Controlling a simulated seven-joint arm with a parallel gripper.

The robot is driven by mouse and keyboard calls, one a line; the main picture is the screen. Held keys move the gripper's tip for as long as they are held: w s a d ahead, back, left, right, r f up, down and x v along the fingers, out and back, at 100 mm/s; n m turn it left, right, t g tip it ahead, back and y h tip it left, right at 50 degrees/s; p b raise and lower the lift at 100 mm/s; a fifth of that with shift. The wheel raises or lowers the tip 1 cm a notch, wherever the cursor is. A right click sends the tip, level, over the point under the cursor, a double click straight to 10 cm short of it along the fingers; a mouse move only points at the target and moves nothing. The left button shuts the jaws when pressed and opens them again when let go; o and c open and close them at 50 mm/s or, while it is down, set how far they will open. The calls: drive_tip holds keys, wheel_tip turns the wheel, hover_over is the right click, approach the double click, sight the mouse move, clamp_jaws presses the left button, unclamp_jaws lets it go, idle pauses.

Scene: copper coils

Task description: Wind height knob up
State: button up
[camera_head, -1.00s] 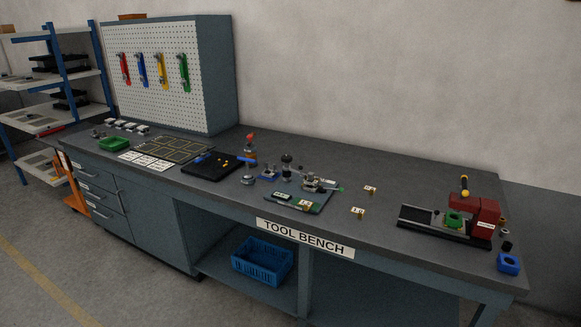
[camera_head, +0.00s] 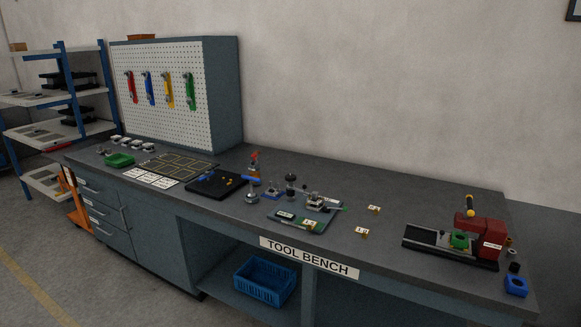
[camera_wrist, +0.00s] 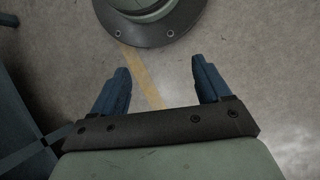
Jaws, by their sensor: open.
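No part is clearly recognisable as the height knob at this size. A small device with a dark round knob on a post (camera_head: 291,178) stands mid-bench, beside a board with a metal fixture (camera_head: 314,201). A red machine (camera_head: 487,232) with a yellow-ended handle (camera_head: 470,211) and a green part (camera_head: 460,240) stands on a black base at the right end. My gripper (camera_wrist: 160,66) shows only in the wrist view. Its two blue fingers are apart, with nothing between them but floor. It is away from the bench items.
A blue holder (camera_head: 515,286) sits at the right front corner. A green tray (camera_head: 120,160) and black mat (camera_head: 213,185) lie left. A blue crate (camera_head: 264,280) is on the lower shelf.

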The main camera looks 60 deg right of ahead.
drive_tip(key=w+d+r+m+t, duration=0.1)
drive_tip(key=w+d+r+m, duration=0.2)
drive_tip(key=w+d+m, duration=0.5)
drive_tip(key=w+d+r+m+t, duration=0.1)
drive_tip(key=w+d+r, duration=0.3)
drive_tip(key=w, duration=0.9)
drive_tip(key=w+d+r+m+t, duration=0.1)
drive_tip(key=w+d+r+m, duration=0.1)
drive_tip(key=w+d+m, duration=0.5)
drive_tip(key=w+d+r+m+t, duration=0.1)
drive_tip(key=w+d+r+m, duration=0.2)
drive_tip(key=w+d+r, duration=0.45)
drive_tip(key=w+d+r+m+t, duration=0.1)
drive_tip(key=w+d+r+m, duration=0.35)
drive_tip(key=d+r, duration=0.55)
drive_tip(key=w+d+r+m+t, duration=0.1)
drive_tip(key=w+d+r+m, duration=0.1)
drive_tip(key=w+d+r, duration=0.65)
drive_tip(key=s+d+r+m, duration=0.1)
drive_tip(key=d+r+m, duration=0.2)
drive_tip(key=d+r, duration=0.45)
drive_tip(key=s+d+r+m, duration=0.1)
drive_tip(key=d+r+m, duration=0.3)
drive_tip(key=d, duration=0.6)
wheel_tip(320, 180, up, 15)
drive_tip(key=m, duration=0.8)
hover_over(291, 176)
drive_tip(key=shift+w+f+h, duration=0.1)
drive_tip(key=shift+f+h, duration=0.1)
drive_tip(key=shift+h, duration=0.1)
